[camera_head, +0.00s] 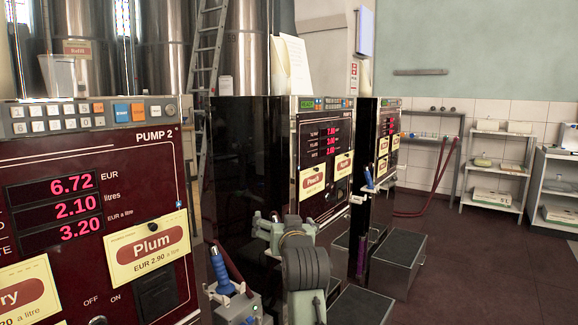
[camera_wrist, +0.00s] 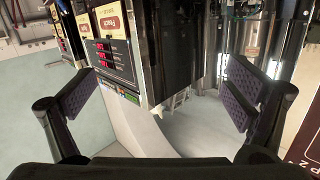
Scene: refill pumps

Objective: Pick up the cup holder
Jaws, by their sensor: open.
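I cannot pick out a cup holder for certain. A pale, open-topped tub (camera_head: 58,75) stands on top of Pump 2 at the left of the head view; whether it is the cup holder is unclear. My gripper (camera_wrist: 160,97) is open, its two dark padded fingers wide apart with nothing between them. In the head view my arm is low in the middle, in front of the pumps and well below and right of the tub.
Pump 2 (camera_head: 90,150) fills the left, with a blue-handled nozzle (camera_head: 221,270) at its side. A second pump (camera_head: 325,160) and dark boxes (camera_head: 398,262) stand beyond my arm. A ladder (camera_head: 205,60) leans by steel tanks (camera_head: 180,45). Floor (camera_head: 470,270) is clear at right.

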